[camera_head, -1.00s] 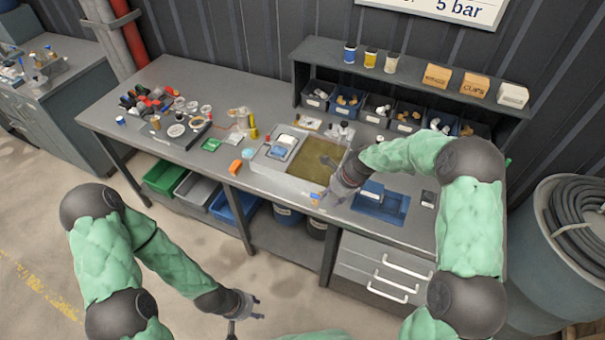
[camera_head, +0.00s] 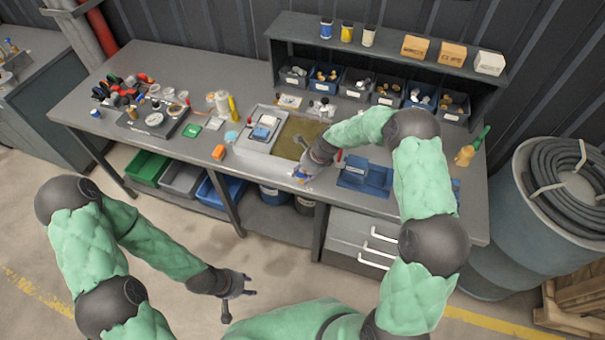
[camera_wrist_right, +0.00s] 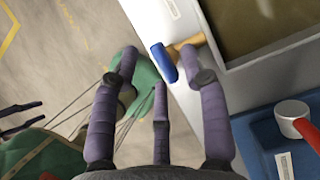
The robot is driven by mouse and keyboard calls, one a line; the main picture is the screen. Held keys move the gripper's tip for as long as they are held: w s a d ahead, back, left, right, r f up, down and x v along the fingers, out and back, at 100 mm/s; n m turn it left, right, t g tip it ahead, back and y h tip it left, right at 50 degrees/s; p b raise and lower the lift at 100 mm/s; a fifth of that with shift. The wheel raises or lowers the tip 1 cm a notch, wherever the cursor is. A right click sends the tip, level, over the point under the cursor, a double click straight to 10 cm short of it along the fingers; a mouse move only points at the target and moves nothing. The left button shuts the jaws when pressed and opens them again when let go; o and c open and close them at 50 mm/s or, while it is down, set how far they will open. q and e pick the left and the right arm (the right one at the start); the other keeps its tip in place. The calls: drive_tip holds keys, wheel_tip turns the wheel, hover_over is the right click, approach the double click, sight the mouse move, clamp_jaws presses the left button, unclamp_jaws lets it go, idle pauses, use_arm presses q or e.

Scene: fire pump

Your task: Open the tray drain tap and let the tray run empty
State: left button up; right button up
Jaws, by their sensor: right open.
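The light grey tray (camera_head: 258,145) on the bench has a right basin of murky brown liquid (camera_head: 288,143); its pale rim (camera_wrist_right: 285,50) and liquid (camera_wrist_right: 245,20) also show in the right wrist view. At its front wall is the drain tap, with a brass body (camera_wrist_right: 189,43) and a blue lever (camera_wrist_right: 163,62). My right gripper (camera_head: 303,172) is at the tray's front by the tap. In the wrist view its open fingers (camera_wrist_right: 159,62) spread either side of the lever; I cannot tell whether they touch it. My left gripper (camera_head: 240,290) hangs open and empty before the bench.
A blue tray (camera_head: 378,183) lies right of the drain tray; a red-handled part (camera_wrist_right: 298,125) shows there in the wrist view. An orange block (camera_head: 218,152) sits to the left. Green, grey and blue crates (camera_head: 148,167) stand below. Parts bins (camera_head: 357,83) line the back.

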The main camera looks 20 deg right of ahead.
drive_tip(key=shift+w+a+f, duration=0.1)
drive_tip(key=shift+f, duration=0.15)
clamp_jaws()
